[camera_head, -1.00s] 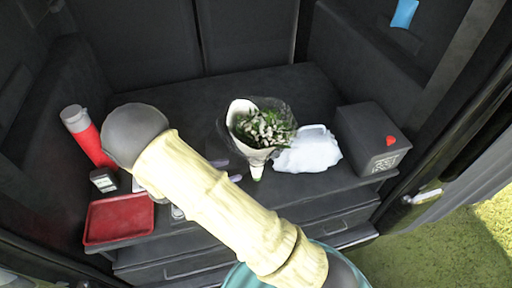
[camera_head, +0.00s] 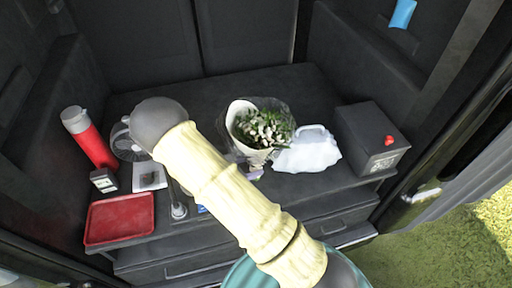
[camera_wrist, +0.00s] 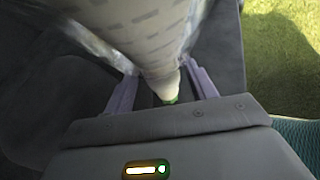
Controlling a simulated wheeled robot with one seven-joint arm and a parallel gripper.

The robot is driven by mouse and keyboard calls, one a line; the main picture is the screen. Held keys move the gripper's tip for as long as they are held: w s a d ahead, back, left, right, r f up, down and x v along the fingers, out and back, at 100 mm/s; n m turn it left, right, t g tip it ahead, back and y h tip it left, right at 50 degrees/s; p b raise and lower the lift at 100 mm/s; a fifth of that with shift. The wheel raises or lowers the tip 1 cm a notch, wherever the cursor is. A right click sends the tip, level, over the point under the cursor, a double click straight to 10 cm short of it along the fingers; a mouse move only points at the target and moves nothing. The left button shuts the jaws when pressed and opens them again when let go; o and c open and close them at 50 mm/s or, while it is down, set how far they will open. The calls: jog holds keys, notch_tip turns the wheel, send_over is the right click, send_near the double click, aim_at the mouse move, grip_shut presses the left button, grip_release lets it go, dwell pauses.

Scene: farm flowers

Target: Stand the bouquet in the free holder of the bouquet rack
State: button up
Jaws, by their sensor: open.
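The bouquet (camera_head: 262,128), white flowers and green leaves in pale paper with a clear outer wrap, is on the dark counter (camera_head: 290,85). In the wrist view its paper cone (camera_wrist: 150,30) narrows to a green stem end between my two lilac fingers. My gripper (camera_wrist: 163,82) is open, with a finger on either side of the lower wrap and a gap at the sides. In the head view my gripper (camera_head: 248,170) is mostly hidden behind my arm at the bouquet's base. I cannot make out the bouquet rack in either view.
A white plastic bag (camera_head: 308,150) lies right beside the bouquet, with a black box (camera_head: 372,140) beyond it. At left are a red flask (camera_head: 88,135), a fan (camera_head: 124,145), a white square device (camera_head: 150,177) and a red tray (camera_head: 119,221). The counter behind the bouquet is clear.

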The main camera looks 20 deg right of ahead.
aim_at(256, 152)
jog(key=x, duration=0.2)
jog(key=shift+d+f, duration=0.15)
jog(key=shift+d, duration=0.25)
jog(key=shift+w, duration=0.1)
grip_shut()
notch_tip(256, 152, up, 10)
jog(key=shift+r, duration=0.1)
dwell(0.6)
dwell(0.4)
